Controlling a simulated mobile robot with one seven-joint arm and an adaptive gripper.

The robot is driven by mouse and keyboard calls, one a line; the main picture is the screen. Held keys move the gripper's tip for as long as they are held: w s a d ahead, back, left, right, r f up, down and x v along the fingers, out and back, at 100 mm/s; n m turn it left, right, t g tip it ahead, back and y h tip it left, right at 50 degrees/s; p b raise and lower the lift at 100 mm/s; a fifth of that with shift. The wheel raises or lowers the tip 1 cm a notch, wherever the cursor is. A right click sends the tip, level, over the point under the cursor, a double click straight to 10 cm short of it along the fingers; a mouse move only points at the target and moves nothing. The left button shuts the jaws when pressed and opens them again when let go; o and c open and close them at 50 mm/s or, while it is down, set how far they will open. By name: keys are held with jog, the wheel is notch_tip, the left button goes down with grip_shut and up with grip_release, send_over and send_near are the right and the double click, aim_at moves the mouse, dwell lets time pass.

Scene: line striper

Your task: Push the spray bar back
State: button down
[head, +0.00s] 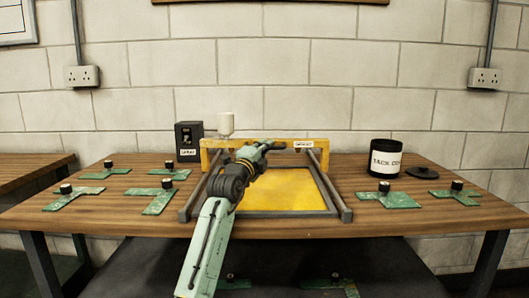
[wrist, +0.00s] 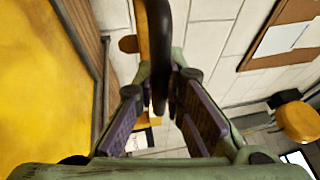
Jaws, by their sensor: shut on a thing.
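The yellow spray bar (head: 215,144) spans the two grey rails at the far end of the striper frame, close to the wall. A white cup (head: 225,124) stands on its left part. My gripper (head: 268,147) is at the middle of the bar, reaching from the front left. In the wrist view my gripper (wrist: 160,95) has its purple pads on both sides of a dark curved handle (wrist: 158,45), shut on it. The exact contact is partly hidden. A yellow panel (head: 290,188) lies flat between the rails; it also shows in the wrist view (wrist: 35,75).
A dark control box (head: 189,138) stands behind the frame at left. A black jar (head: 386,158) and its lid (head: 422,172) stand at right. Several green brackets with black knobs lie on the wooden table (head: 120,205) on both sides. The block wall is close behind.

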dwell(0.3)
jog(key=c, duration=1.7)
grip_release()
jog(key=shift+o, duration=0.2)
jog(key=shift+s+a, duration=0.1)
jog(key=v, duration=1.2)
